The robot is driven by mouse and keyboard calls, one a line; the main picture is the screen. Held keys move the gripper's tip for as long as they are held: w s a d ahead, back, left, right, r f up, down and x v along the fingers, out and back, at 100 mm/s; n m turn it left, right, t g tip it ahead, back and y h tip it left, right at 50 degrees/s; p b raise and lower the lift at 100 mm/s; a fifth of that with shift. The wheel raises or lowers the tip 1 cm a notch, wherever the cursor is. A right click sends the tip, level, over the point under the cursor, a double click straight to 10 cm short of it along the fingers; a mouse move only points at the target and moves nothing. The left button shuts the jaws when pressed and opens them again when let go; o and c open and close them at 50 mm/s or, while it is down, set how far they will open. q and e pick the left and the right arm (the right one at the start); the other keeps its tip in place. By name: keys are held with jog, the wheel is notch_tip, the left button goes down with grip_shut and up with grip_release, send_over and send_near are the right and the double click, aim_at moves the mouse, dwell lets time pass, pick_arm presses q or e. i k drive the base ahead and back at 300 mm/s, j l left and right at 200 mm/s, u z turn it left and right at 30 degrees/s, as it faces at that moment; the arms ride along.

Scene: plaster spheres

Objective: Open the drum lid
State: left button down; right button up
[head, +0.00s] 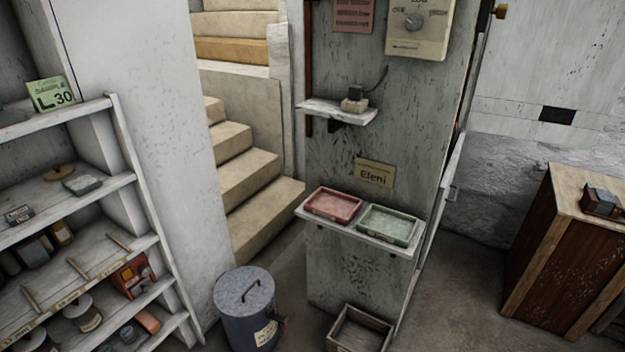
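The drum (250,330) is a dark blue-grey cylinder standing on the floor at the bottom centre-left of the head view. Its lid (233,295) is a round, speckled grey disc lying flat on top, and it looks closed. A dark bar handle (251,291) stands up from the lid. A pale paper label is on the drum's front, and a small dark fitting sticks out on its right side. The drum's bottom is cut off by the frame edge. Neither of my grippers is in view.
A white shelf unit (150,208) with jars and boxes stands left of the drum. Right of it are an open wooden crate (360,330) on the floor and a wall shelf with a red tray (333,205) and a green tray (388,225). Stairs (245,165) rise behind.

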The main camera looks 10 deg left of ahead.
aim_at(242, 292)
jog(key=i+j+u, duration=0.25)
jog(key=i+u, duration=0.15)
jog(key=i+j+u, duration=0.1)
jog(key=i+u, duration=0.25)
jog(key=i+l+u, duration=0.1)
jog(key=i+u, duration=0.3)
jog(key=i, duration=0.15)
